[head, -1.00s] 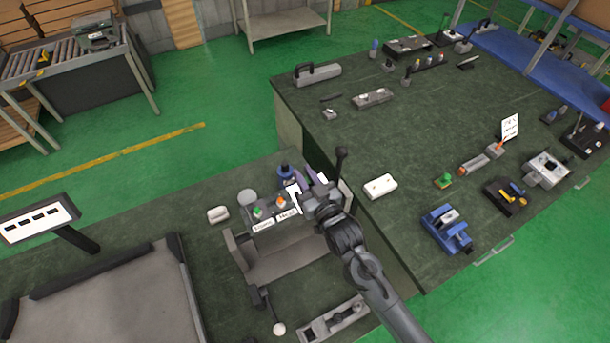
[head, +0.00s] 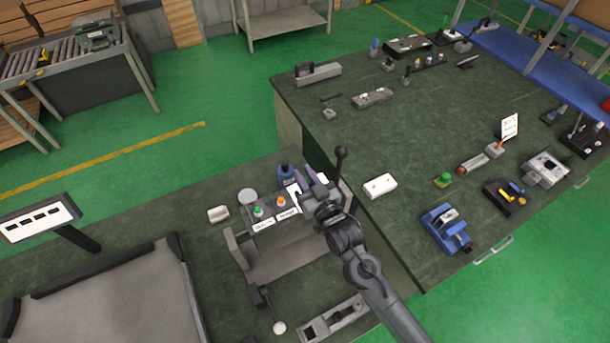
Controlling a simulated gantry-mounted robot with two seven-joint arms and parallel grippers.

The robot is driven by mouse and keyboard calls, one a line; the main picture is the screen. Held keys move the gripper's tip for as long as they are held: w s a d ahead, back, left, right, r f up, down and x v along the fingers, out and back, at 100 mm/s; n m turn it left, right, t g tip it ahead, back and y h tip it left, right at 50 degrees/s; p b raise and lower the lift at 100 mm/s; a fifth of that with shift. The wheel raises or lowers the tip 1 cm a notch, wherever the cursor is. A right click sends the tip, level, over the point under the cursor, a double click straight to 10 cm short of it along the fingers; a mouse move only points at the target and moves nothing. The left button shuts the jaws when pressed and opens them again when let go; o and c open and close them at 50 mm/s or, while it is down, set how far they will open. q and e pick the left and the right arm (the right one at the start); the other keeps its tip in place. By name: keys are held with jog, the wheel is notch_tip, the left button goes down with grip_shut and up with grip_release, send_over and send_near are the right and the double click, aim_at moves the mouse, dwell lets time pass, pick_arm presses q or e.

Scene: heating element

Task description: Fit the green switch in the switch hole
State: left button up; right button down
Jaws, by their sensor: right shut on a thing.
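A grey control box (head: 300,252) stands on the left bench, with a green round button (head: 258,211), an orange button (head: 281,201) and white labels along its top edge. My right gripper (head: 303,199) is over the right end of this top edge. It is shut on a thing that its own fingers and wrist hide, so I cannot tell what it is. The switch hole cannot be made out; the gripper covers that end of the panel. Another small green-topped piece (head: 443,180) sits on the right table. My left gripper is not in view.
A blue bottle (head: 285,173) and a purple item (head: 310,175) stand close behind the gripper. A dark lever with a round knob (head: 341,152) rises just right of it. A white box (head: 380,186) lies on the right table, near its edge.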

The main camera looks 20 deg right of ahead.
jog(key=shift+f, duration=0.5)
jog(key=shift+f+b, duration=0.65)
jog(key=shift+f, duration=0.25)
jog(key=c, duration=0.9)
grip_release()
jog(key=shift+f, duration=0.1)
jog(key=shift+c, duration=0.2)
jog(key=shift+o, duration=0.2)
jog(key=shift+f, duration=0.1)
jog(key=s+d+b, duration=0.1)
jog(key=s, duration=0.9)
jog(key=shift+s+d+r, duration=0.15)
jog(key=shift+s+r, duration=0.05)
jog(key=shift+s, duration=0.2)
